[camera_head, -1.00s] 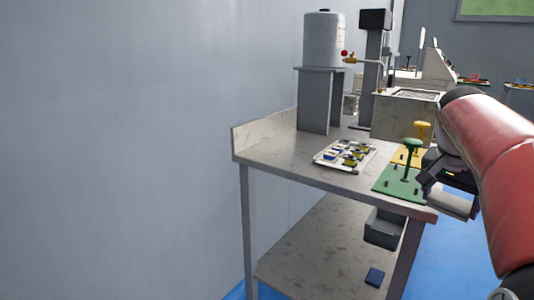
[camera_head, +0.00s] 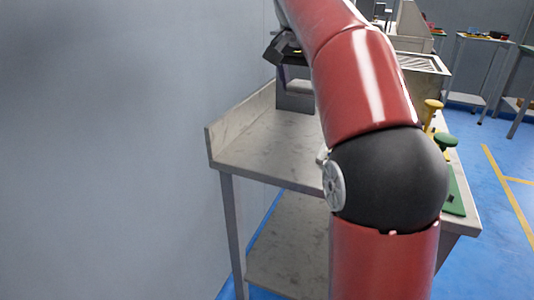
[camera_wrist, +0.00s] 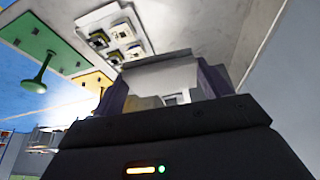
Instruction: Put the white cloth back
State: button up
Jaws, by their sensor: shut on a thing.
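My gripper (camera_head: 284,52) is over the back left part of the workbench (camera_head: 262,150) in the head view, partly hidden behind my arm. In the wrist view my gripper (camera_wrist: 163,86) is shut on a pale, whitish piece, which I take to be the white cloth (camera_wrist: 160,73). The cloth spans the gap between the two fingers. In the head view a pale patch shows below the gripper, but I cannot tell whether it is the cloth.
The wrist view shows a white tray (camera_wrist: 143,42) with small parts and a green board (camera_wrist: 30,38) with a knob. In the head view, a yellow knob (camera_head: 432,107) and a green knob (camera_head: 446,142) stand at the bench's right. The bench's left front is bare.

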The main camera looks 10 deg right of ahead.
notch_tip(320, 180, up, 4)
jog(key=n, duration=0.1)
send_over(270, 157)
jog(key=s, duration=0.1)
jog(key=f+b, duration=0.1)
jog(key=f, duration=0.5)
jog(key=f+b, duration=0.1)
jog(key=f, duration=0.6)
jog(key=a+f+b, duration=0.1)
jog(key=f, duration=0.6)
jog(key=shift+s+b, duration=0.2)
jog(key=shift+b, duration=0.15)
jog(key=shift+f, duration=0.15)
jog(key=shift+f, duration=0.15)
jog(key=o, duration=1)
jog(key=shift+y, duration=0.3)
jog(key=shift+c, duration=0.2)
